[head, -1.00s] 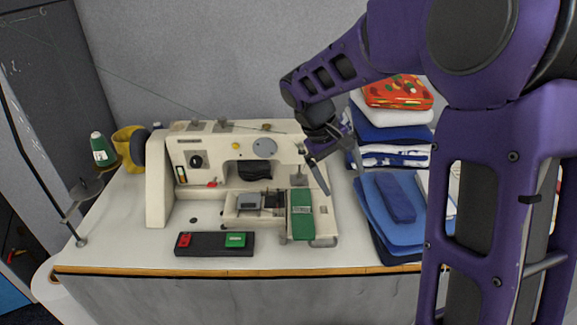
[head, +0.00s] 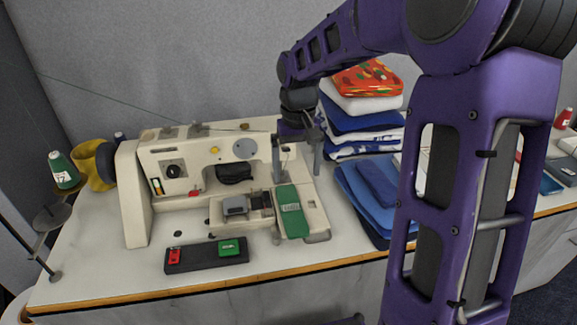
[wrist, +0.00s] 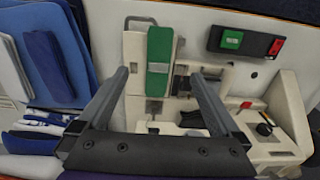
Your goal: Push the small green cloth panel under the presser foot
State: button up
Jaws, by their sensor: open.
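The needle and presser foot area (head: 277,172) is just behind the panel's far end; the foot itself is too small to make out. My gripper (head: 302,158) is open and empty, above and behind the machine's right end. In the wrist view my gripper's two fingers (wrist: 162,72) are spread wide, with the panel's near end between and beyond them.
A black switch box (head: 206,257) with red and green buttons lies in front of the machine. Folded blue cloths (head: 352,215) and a taller fabric stack (head: 365,115) stand right of it. A green thread cone (head: 61,170) stands at the left.

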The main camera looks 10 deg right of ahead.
aim_at(296, 223)
dwell(0.3)
notch_tip(296, 223, down, 17)
jog(key=shift+f+b, duration=0.2)
jog(key=shift+b, duration=0.5)
jog(key=c, duration=1.2)
jog(key=shift+c, duration=0.2)
jog(key=shift+w, duration=0.1)
